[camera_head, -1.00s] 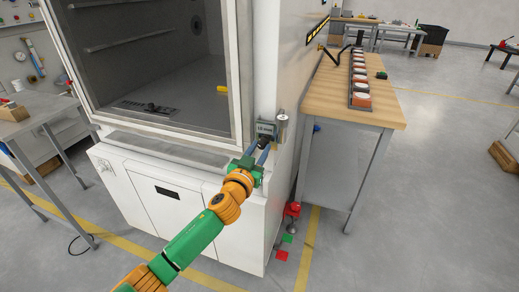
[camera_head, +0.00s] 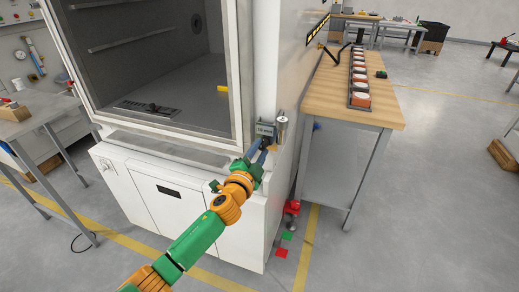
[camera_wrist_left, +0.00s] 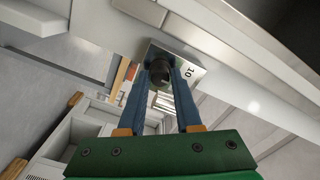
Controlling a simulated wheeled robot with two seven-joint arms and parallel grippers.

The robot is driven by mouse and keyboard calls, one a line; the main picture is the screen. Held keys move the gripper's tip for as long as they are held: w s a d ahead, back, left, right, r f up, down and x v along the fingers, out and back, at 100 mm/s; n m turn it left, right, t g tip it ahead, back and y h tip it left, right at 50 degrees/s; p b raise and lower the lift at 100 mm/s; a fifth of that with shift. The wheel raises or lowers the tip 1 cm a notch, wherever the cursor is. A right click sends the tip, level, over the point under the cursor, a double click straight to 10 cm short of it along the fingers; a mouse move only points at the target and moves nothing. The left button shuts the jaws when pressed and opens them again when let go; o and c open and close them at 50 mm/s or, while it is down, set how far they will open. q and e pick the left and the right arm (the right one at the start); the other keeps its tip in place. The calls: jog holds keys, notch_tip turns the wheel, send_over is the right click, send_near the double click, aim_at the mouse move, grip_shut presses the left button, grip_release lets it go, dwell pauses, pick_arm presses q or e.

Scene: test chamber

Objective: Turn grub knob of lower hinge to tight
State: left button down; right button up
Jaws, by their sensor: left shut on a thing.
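The lower hinge (camera_head: 265,131) is a small grey block with a label, at the lower right corner of the white chamber's door frame. A metal cylinder (camera_head: 281,127) stands at its right side. In the left wrist view the dark round grub knob (camera_wrist_left: 160,74) sticks out of the hinge plate (camera_wrist_left: 187,66), which carries a marking. My left gripper (camera_head: 265,146) reaches up to the hinge from below. Its blue fingers (camera_wrist_left: 160,85) are shut on the knob, one on each side. My right gripper is not in view.
A wooden-topped bench (camera_head: 375,112) with a row of round items stands at the right. A metal table (camera_head: 35,112) stands at the left. Open floor (camera_head: 430,200) lies at the right.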

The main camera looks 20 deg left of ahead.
pick_arm(q)
jog(key=m+p, duration=0.1)
jog(key=m, duration=0.5)
jog(key=m+p, duration=0.1)
jog(key=m, duration=0.5)
jog(key=shift+f, duration=0.1)
dwell(0.4)
jog(key=c, duration=0.6)
grip_release()
jog(key=s, duration=0.7)
jog(key=shift+p, duration=0.45)
jog(key=shift+a, duration=0.1)
